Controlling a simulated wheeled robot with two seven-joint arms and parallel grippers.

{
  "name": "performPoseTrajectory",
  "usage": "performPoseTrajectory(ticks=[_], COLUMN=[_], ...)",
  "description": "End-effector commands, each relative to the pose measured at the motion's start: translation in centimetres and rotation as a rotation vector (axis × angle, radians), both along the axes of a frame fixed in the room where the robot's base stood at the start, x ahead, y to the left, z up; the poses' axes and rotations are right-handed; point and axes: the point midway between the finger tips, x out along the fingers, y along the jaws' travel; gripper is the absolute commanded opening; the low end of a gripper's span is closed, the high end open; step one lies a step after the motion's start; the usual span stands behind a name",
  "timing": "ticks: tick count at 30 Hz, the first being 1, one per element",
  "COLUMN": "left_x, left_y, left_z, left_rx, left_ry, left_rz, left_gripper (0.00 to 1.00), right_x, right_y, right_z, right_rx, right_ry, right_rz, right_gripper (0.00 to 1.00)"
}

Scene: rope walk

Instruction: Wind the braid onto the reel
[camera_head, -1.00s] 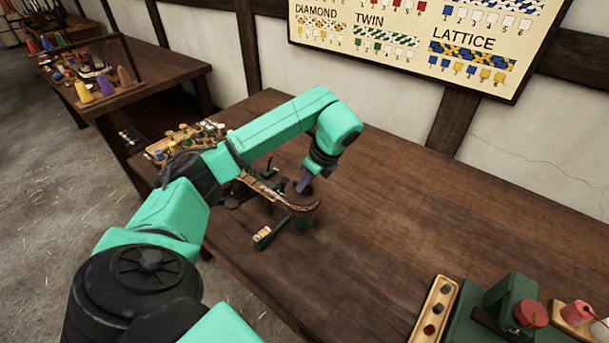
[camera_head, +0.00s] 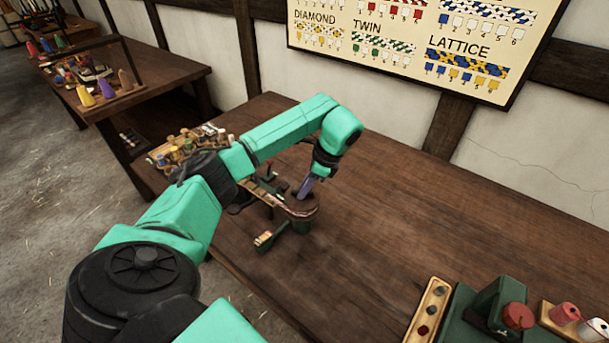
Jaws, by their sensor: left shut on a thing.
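My left gripper (camera_head: 305,190) points down at the reel device on the wooden table, its fingers at the dark top of the device. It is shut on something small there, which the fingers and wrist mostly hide. A dark reddish-brown curved band, perhaps the braid (camera_head: 301,212), runs around the near side of the device just under the fingers. The device has a green body (camera_head: 301,227) and a green arm with a pale wooden handle (camera_head: 264,238) reaching toward the table's front edge. My right gripper is not in view.
A rack of bobbins (camera_head: 180,150) stands at the table's left end behind my forearm. A green machine with a red knob (camera_head: 517,316) and a wooden strip with buttons (camera_head: 428,310) stand at the front right. The table's middle (camera_head: 400,220) is clear.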

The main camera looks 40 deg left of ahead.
Motion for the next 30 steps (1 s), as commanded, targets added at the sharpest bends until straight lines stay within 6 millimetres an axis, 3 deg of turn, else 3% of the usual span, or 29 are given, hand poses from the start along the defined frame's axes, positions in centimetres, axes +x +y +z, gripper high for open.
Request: performPoseTrajectory(ticks=[6, 7, 9, 18, 22, 26, 30], left_x=[0.1, 0.1, 0.1, 0.0, 0.3, 0.8, 1.7], left_y=[0.0, 0.0, 0.0, 0.0, -0.3, -1.0, -2.4], left_z=[0.1, 0.1, 0.1, 0.1, 1.1, 3.8, 7.8], left_rx=[-0.001, -0.001, 0.0, -0.001, -0.001, 0.001, 0.001], left_ry=[-0.006, -0.006, -0.005, -0.002, -0.004, -0.006, -0.008], left_rz=[-0.001, -0.001, -0.001, -0.002, -0.002, -0.002, -0.003], left_gripper=[0.0, 0.26, 0.49, 0.49, 0.49, 0.49, 0.49], right_x=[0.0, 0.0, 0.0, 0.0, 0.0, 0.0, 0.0], right_y=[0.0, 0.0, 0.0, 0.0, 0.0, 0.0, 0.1], right_z=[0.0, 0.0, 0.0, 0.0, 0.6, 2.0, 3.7], right_rx=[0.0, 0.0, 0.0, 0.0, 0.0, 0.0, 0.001], right_ry=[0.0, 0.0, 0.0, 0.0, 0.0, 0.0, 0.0], right_rz=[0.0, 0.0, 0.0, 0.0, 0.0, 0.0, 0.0], right_gripper=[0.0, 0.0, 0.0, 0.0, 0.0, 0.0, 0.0])
